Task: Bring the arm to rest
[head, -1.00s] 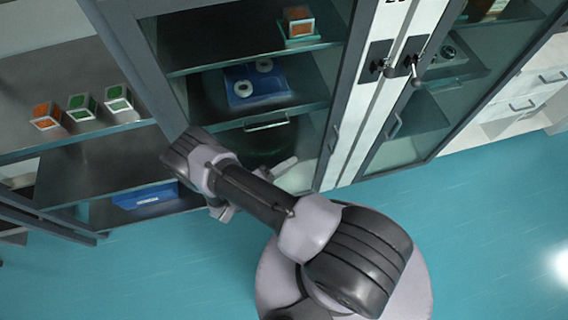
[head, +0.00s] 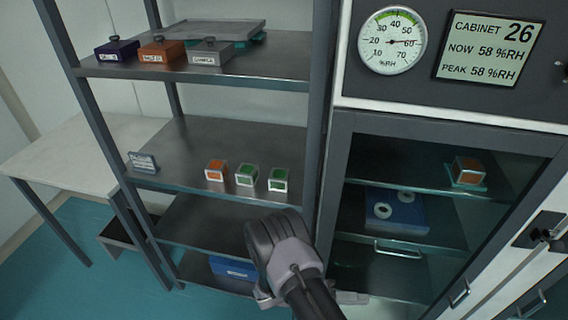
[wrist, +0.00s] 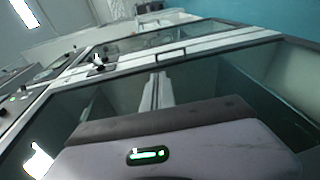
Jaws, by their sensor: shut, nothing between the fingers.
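My arm rises from the bottom of the head view, in front of the open shelf unit and the glass-doored cabinet. My gripper (head: 350,297) shows there only as a small pale tip to the right of my wrist, largely hidden by my arm. In the wrist view my gripper (wrist: 156,88) has its pale fingers together beyond the housing with a green light. It is shut and holds nothing. The fingers show against the cabinet front; I cannot tell how far off it is.
The cabinet (head: 345,150) holds a blue tray (head: 408,212) and an orange box (head: 467,170). A white table (head: 60,150) stands left; teal floor (head: 80,240) is clear in front.

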